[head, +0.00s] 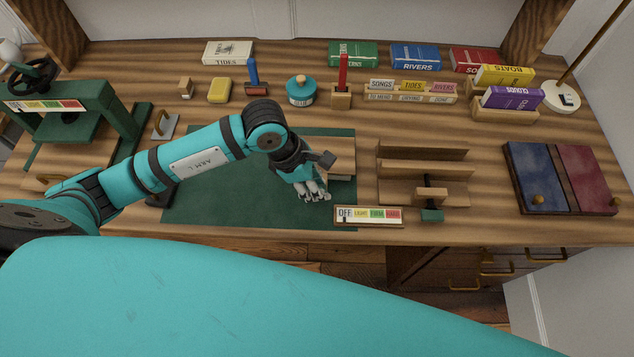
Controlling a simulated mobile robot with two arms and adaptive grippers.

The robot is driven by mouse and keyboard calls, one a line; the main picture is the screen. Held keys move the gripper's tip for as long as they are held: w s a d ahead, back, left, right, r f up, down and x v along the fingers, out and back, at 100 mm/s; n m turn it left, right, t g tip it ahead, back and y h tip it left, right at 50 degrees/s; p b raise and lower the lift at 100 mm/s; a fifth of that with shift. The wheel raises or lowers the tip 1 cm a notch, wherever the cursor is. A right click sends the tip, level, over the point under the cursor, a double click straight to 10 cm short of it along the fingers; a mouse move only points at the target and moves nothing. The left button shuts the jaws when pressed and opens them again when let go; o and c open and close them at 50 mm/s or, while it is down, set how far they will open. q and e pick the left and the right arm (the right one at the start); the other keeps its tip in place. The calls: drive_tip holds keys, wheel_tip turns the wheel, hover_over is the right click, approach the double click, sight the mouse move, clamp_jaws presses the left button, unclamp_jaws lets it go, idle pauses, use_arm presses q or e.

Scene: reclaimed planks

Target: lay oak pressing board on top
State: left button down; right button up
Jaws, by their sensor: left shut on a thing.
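The oak pressing board (340,156) is a flat brown wooden piece over the right part of the green mat (230,190). My left gripper (318,194) is at the board's near left side, with its fingers closed together and pointing down. It appears shut on the board, though the wrist and fingers hide the contact. I cannot tell whether the board rests on something or is held just above it. My right gripper is not in view.
A green press (80,120) stands at the left. A glue pot (300,91), brushes and books line the back. Blue and red panels (535,175) lie right.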

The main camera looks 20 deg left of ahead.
use_arm(q)
drive_tip(key=shift+f+b, duration=0.65)
drive_tip(key=shift+b, duration=0.1)
idle(0.8)
drive_tip(key=c, duration=1.1)
unclamp_jaws()
drive_tip(key=shift+o, duration=0.2)
drive_tip(key=v, duration=1.2)
drive_tip(key=shift+s, duration=0.1)
